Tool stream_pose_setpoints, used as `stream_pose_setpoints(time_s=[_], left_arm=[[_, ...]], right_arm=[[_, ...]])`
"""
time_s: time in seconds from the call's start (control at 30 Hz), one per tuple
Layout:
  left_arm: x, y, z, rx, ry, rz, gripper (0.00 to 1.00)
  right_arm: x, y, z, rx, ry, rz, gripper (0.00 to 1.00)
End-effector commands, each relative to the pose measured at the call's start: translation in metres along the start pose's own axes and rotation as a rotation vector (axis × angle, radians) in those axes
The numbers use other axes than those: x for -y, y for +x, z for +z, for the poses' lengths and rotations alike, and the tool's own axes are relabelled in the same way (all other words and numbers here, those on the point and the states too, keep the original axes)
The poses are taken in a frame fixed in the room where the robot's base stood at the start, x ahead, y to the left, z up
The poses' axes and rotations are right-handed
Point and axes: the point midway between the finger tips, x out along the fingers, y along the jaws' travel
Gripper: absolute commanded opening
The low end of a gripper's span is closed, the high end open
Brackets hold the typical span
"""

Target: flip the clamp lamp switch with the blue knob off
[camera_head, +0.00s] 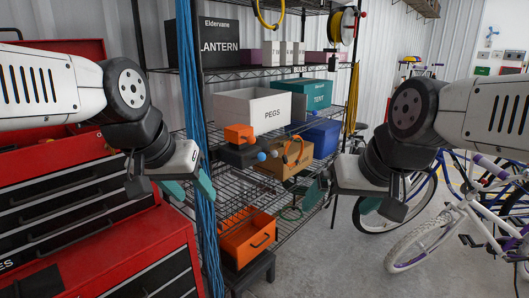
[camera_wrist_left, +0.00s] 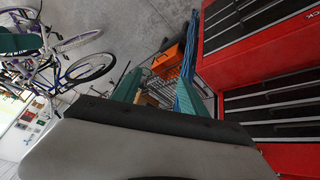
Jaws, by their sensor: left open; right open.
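An orange block-shaped thing (camera_head: 239,133) sits on a dark box on the wire shelf in the head view. I cannot tell whether it belongs to the clamp lamp. A small blue knob (camera_head: 261,156) shows just right of the dark box; another small blue spot shows beside an orange loop (camera_head: 293,152). The switch itself is too small to make out. My left gripper (camera_head: 189,188) is open and empty, in front of the shelf's left end, left of and below the blue knob. Its teal fingers also show in the left wrist view (camera_wrist_left: 161,92). My right gripper (camera_head: 343,197) is open and empty, right of the shelf.
A red tool chest (camera_head: 150,240) stands close on the left. Blue cords (camera_head: 190,120) hang down the shelf's left post near my left gripper. The shelf holds a PEGS box (camera_head: 252,110) and a teal tent box (camera_head: 318,92). Bicycles (camera_head: 440,225) stand right.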

Motion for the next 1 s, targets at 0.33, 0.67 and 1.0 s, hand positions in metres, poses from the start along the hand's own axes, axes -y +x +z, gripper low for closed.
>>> stream_pose_setpoints(time_s=[0.33, 0.67, 1.0], left_arm=[[-0.026, 0.009, -0.123, 0.128, 0.31, -0.057, 0.0], [-0.088, 0.045, -0.225, 0.216, 0.59, -0.192, 0.0], [-0.135, 0.065, -0.264, 0.242, 0.72, -0.287, 0.0]], right_arm=[[0.0, 0.0, 0.0, 0.0, 0.0, 0.0, 1.0], [0.0, 0.0, 0.0, 0.0, 0.0, 0.0, 1.0], [0.0, 0.0, 0.0, 0.0, 0.0, 0.0, 1.0]])
